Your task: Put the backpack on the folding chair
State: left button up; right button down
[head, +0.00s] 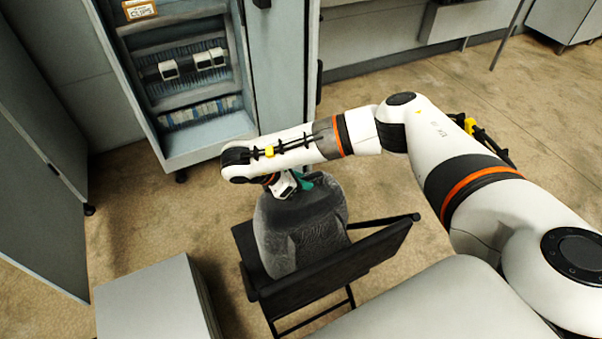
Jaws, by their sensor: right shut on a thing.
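A dark grey backpack (297,235) stands upright at the black folding chair (350,268), over its seat and in front of its backrest. I cannot tell whether its underside rests on the seat. My right gripper (304,186) is at the top of the backpack, below the wrist of my right arm, and is shut on it. The fingertips are mostly hidden by the wrist and the bag. A small teal part shows beside the gripper. My left gripper is not in view.
An open cabinet (202,146) with shelves of small items stands behind the chair at the upper left. A grey box-like block (150,295) stands left of the chair. Another grey cabinet (35,170) is at the far left. Brown floor (420,90) is clear at the upper right.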

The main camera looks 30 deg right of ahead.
notch_tip(320, 180, down, 2)
jog(key=shift+w, duration=0.1)
jog(key=c, duration=1.4)
grip_release()
jog(key=shift+o, duration=0.2)
jog(key=shift+a, duration=0.1)
jog(key=v, duration=1.2)
